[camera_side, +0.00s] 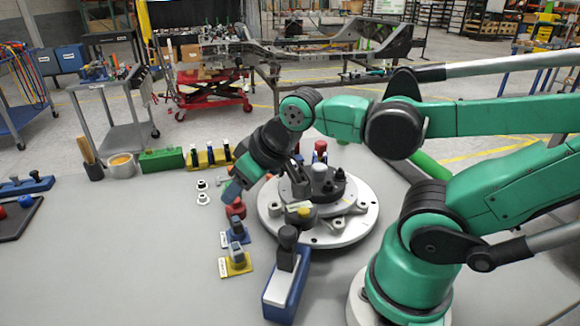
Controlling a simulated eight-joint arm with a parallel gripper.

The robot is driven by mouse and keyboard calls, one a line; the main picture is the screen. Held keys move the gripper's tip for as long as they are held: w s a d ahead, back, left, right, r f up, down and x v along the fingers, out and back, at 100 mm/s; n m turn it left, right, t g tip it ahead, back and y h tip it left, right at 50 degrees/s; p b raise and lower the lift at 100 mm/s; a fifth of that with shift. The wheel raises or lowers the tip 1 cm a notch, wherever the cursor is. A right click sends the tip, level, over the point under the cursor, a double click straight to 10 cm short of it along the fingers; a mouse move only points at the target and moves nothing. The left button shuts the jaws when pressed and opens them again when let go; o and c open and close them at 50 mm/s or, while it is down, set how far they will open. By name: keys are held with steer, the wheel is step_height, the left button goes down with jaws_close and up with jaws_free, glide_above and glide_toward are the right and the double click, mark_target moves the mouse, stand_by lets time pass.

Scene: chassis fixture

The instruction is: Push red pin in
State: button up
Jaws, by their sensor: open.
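A round light-grey fixture plate (362,222) with a dark raised hub stands on the table at the middle. A red round-topped piece (236,209) stands at its left, just below the tip of my gripper. A second red piece (320,146) shows behind the hub, partly hidden. I cannot tell which of them is the red pin, or how deep either sits. My gripper (266,184) is open, tilted down and left, at the left edge of the fixture. I see nothing held in it. Whether it touches the near red piece is unclear.
Blue (237,233) and yellow (236,262) based pieces stand in front of the near red piece. A blue block with a black knob (287,283) stands at the front. Green (162,160) and yellow (208,158) racks line the back left. The left table middle is clear.

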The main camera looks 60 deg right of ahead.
stand_by(0.3)
steer(key=o, duration=0.3)
steer(key=shift+o, duration=0.2)
steer(key=w+d+r+m+g+h, duration=0.1)
steer(key=d+m, duration=0.3)
steer(key=d, duration=0.1)
steer(key=shift+w+d+r+g, duration=0.4)
steer(key=m+g, duration=0.5)
steer(key=m, duration=0.9)
glide_above(321, 142)
steer(key=shift+w+a+f+y, duration=0.1)
steer(key=shift+a+f+y, duration=0.2)
steer(key=shift+f+y, duration=0.1)
steer(key=shift+d+f, duration=0.2)
steer(key=shift+d, duration=0.05)
steer(key=shift+f, duration=2.65)
